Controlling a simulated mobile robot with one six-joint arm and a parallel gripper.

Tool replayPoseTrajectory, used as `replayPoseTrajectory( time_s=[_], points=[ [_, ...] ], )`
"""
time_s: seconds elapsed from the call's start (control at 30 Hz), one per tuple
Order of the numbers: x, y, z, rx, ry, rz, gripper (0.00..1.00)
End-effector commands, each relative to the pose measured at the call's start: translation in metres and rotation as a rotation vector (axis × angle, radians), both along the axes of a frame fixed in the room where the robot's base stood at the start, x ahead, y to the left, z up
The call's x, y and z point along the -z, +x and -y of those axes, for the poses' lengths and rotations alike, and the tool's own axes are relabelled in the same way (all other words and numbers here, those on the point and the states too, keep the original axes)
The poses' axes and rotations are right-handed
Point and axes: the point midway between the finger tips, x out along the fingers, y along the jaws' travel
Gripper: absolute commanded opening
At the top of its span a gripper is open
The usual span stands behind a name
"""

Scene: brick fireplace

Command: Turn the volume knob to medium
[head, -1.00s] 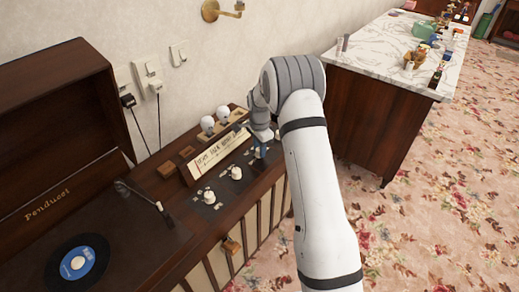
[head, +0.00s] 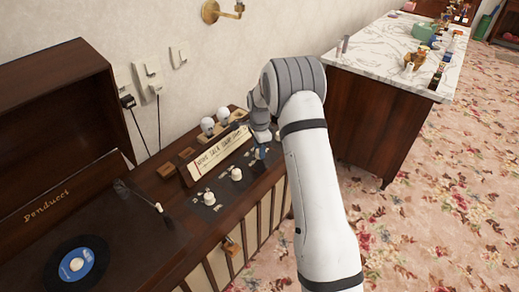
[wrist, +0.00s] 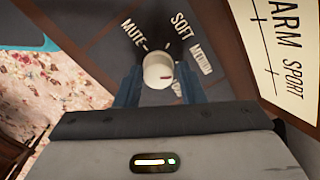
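In the wrist view the white volume knob (wrist: 158,67) stands on a dark panel with the printed labels MUTE (wrist: 133,35) and SOFT (wrist: 180,25). A lighter, hard-to-read label (wrist: 201,59) sits to the right of SOFT. The fingers look open, with a small gap at the right one. In the head view my gripper (head: 261,153) is at the right end of the console's knob panel, and the knob is hidden.
Two other white knobs (head: 237,174) are on the console left of my gripper. A lettered sign (head: 218,156) and two white bulbs (head: 223,115) stand behind them. A turntable with a record (head: 77,264) is at left. A marble-topped counter (head: 390,50) stands at right.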

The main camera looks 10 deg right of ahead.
Motion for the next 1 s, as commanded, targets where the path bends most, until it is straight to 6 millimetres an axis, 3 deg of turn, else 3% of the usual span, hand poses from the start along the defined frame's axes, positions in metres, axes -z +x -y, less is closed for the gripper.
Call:
replayPoseTrajectory(
  time_s=[0.17,0.47,0.8,1.0],
  points=[
    [0.001,-0.001,0.000,0.000,0.000,-0.003,0.50],
    [-0.002,-0.001,0.000,0.000,0.000,-0.003,0.51],
    [-0.055,-0.001,0.000,0.000,0.000,-0.002,0.51],
    [-0.074,-0.001,0.000,0.000,0.000,-0.002,0.51]
  ],
)
